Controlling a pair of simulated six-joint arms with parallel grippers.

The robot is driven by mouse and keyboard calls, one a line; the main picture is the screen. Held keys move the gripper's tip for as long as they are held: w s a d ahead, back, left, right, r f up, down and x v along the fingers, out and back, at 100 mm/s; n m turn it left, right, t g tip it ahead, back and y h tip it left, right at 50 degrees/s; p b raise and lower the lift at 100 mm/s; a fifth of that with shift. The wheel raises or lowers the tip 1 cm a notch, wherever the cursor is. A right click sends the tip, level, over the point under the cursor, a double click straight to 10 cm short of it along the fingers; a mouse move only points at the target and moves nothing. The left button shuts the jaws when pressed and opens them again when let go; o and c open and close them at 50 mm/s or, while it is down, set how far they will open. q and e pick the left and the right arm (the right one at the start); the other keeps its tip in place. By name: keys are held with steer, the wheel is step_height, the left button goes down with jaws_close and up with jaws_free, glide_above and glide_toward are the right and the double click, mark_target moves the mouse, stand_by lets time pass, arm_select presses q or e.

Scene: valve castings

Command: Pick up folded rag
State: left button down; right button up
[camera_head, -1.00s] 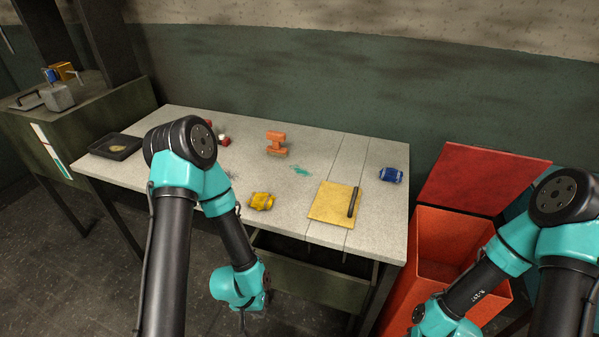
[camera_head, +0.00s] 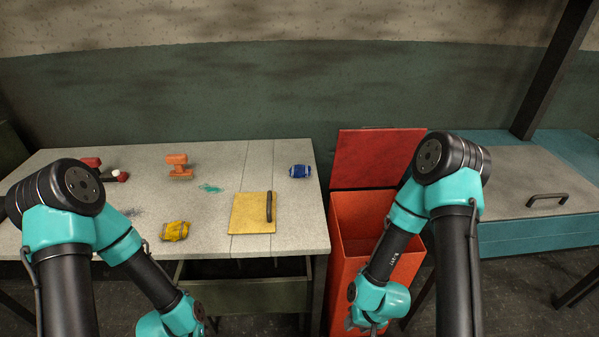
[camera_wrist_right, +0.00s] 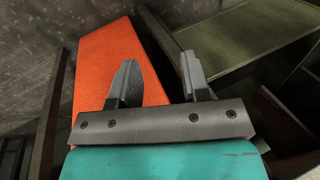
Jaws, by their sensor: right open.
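I cannot make out a thing that is surely a folded rag. A flat yellow square (camera_head: 247,222) lies on the pale bench top, with a dark bar (camera_head: 269,206) along its right part; I cannot tell whether the square is cloth. My right gripper (camera_head: 365,326) hangs low in front of the red bin, well apart from the square. In the right wrist view its two fingers (camera_wrist_right: 158,66) are apart with nothing between them. My left arm reaches down in front of the bench; its fingers are below the picture edge.
The bench (camera_head: 300,235) also holds an orange casting (camera_head: 178,166), a yellow casting (camera_head: 175,231), a blue casting (camera_head: 300,171) and a teal mark (camera_head: 210,188). An open red bin (camera_head: 350,262) stands right of it. A teal chest with a grey lid (camera_head: 500,195) is further right.

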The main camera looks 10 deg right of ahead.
steer(key=o, duration=0.9)
steer(key=shift+c, duration=0.2)
steer(key=shift+d, duration=0.1)
